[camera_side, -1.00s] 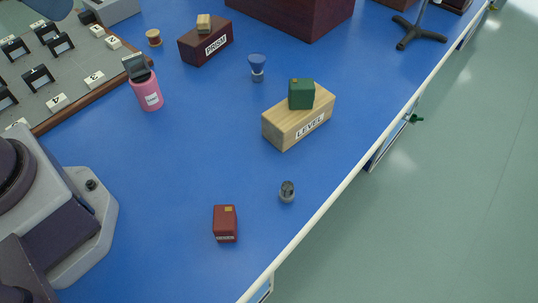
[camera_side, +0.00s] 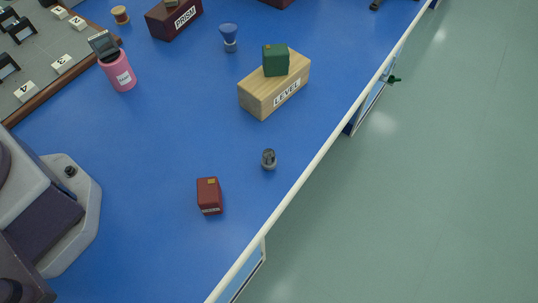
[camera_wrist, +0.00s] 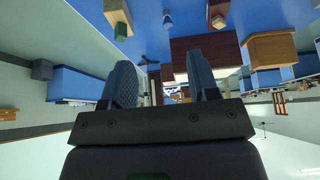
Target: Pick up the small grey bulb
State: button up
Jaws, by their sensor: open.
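The small grey bulb (camera_side: 269,159) stands on the blue bench top in the side view, near the bench's right edge. It is a short grey cylinder with a darker top. A small dark red box (camera_side: 209,195) lies to its lower left, apart from it. My gripper (camera_wrist: 158,78) shows in the wrist view with its two dark fingers spread and nothing between them. The gripper is out of the side view, and I cannot make out the bulb in the wrist view.
A wooden LEVEL block (camera_side: 264,97) with a green block (camera_side: 275,60) on top stands beyond the bulb. A pink bottle (camera_side: 118,72), a blue-topped item (camera_side: 229,37) and a PRISM box (camera_side: 174,18) stand farther off. Bare blue bench surrounds the bulb.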

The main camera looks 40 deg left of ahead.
jog(key=shift+f, duration=0.1)
jog(key=n+g+h, duration=0.9)
jog(key=n+h, duration=0.7)
jog(key=h, duration=0.2)
send_near(274, 157)
jog(key=d+r, duration=0.3)
jog(key=r, duration=0.5)
jog(key=f, duration=0.7)
jog(key=shift+s+f, duration=0.3)
jog(key=shift+s, duration=0.1)
jog(key=d, duration=0.5)
jog(key=s+d, duration=0.1)
jog(key=d, duration=0.1)
jog(key=shift+s+d, duration=0.15)
jog(key=shift+d, duration=0.05)
